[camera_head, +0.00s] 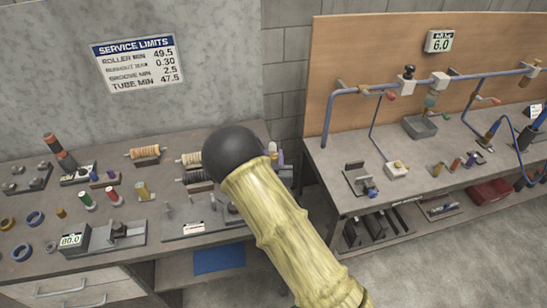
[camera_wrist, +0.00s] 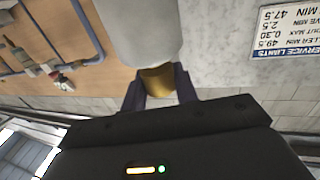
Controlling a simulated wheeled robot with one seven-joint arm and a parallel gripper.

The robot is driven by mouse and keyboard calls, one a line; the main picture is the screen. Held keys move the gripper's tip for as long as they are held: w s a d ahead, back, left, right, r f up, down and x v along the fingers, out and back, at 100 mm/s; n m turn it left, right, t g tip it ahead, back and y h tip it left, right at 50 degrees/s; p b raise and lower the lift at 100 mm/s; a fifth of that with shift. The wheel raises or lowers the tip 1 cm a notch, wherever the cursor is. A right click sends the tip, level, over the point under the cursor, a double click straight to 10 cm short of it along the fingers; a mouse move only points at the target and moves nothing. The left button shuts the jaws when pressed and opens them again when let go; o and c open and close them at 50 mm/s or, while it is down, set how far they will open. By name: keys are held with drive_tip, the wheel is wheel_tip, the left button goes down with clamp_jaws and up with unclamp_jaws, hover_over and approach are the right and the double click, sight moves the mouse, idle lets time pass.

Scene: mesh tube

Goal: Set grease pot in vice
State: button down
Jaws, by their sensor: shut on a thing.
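In the wrist view, my gripper (camera_wrist: 160,90) is shut on a gold-coloured piece (camera_wrist: 157,82), which shows between its two dark fingers. A large pale grey rounded body (camera_wrist: 140,30) lies over or against the gold piece; I cannot tell whether both are one grease pot. In the head view, my gripper and what it holds do not show. A small grey clamp-like fixture with dark upright blocks (camera_head: 359,181), which looks like the vice, stands at the left front of the right bench. I see nothing between its blocks clearly.
The left bench (camera_head: 150,262) is crowded with spools, rings, small fixtures and an 80.0 gauge (camera_head: 72,240). The right bench carries blue piping (camera_head: 440,80), a grey tray (camera_head: 420,126) and a white block (camera_head: 396,170). A gap separates the benches.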

drive_tip(key=shift+s+a+b, duration=0.15)
drive_tip(key=shift+a+b, duration=0.15)
drive_tip(key=shift+b, duration=0.05)
idle(0.4)
drive_tip(key=shift+f+b, duration=2.65)
drive_tip(key=shift+b, duration=0.2)
idle(3.4)
drive_tip(key=c, duration=1)
unclamp_jaws()
drive_tip(key=shift+c, duration=0.2)
drive_tip(key=shift+o, duration=0.2)
